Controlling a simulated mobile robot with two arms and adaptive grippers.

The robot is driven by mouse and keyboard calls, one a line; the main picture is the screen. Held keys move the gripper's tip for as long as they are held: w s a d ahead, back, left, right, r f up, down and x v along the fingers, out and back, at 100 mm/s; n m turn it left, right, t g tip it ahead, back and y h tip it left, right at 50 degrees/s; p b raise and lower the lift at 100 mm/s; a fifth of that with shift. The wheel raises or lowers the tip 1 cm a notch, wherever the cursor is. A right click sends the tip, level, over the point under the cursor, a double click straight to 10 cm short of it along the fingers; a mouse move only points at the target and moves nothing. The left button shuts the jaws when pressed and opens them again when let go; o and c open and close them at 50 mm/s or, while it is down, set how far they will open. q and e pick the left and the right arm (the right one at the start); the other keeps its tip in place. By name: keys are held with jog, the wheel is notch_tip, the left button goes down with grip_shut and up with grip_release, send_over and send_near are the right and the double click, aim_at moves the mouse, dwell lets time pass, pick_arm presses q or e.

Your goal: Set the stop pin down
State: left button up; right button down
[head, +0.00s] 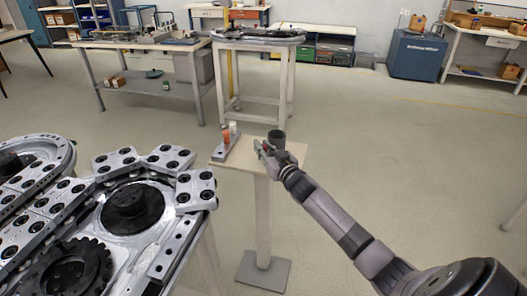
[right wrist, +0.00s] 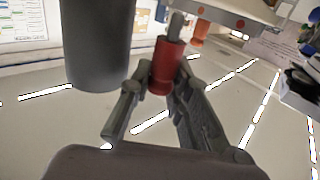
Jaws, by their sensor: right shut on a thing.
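My right gripper (head: 264,149) is over the small pedestal table (head: 290,157). It is shut on a red stop pin. In the right wrist view, my right gripper (right wrist: 160,105) has its fingers on both sides of the red stop pin (right wrist: 166,68). The pin's grey end points to the top of that picture, towards the table side. In the head view the gripper mostly hides the pin. I cannot tell whether the pin touches anything. My left gripper is not in view.
A dark grey cylinder (head: 277,138) stands on the pedestal close to the gripper; it looms large in the right wrist view (right wrist: 95,45). A grey holder (head: 222,152) with an orange pin (head: 226,136) is on the pedestal's left. The metal ring track (head: 100,205) fills the lower left.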

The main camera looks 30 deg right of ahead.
jog(key=shift+f, duration=0.55)
jog(key=c, duration=1.8)
grip_release()
jog(key=shift+r, duration=0.1)
jog(key=shift+s+a, duration=0.1)
jog(key=shift+s, duration=0.3)
jog(key=s, duration=1.1)
jog(key=shift+s+a, duration=0.1)
jog(key=shift+a, duration=0.3)
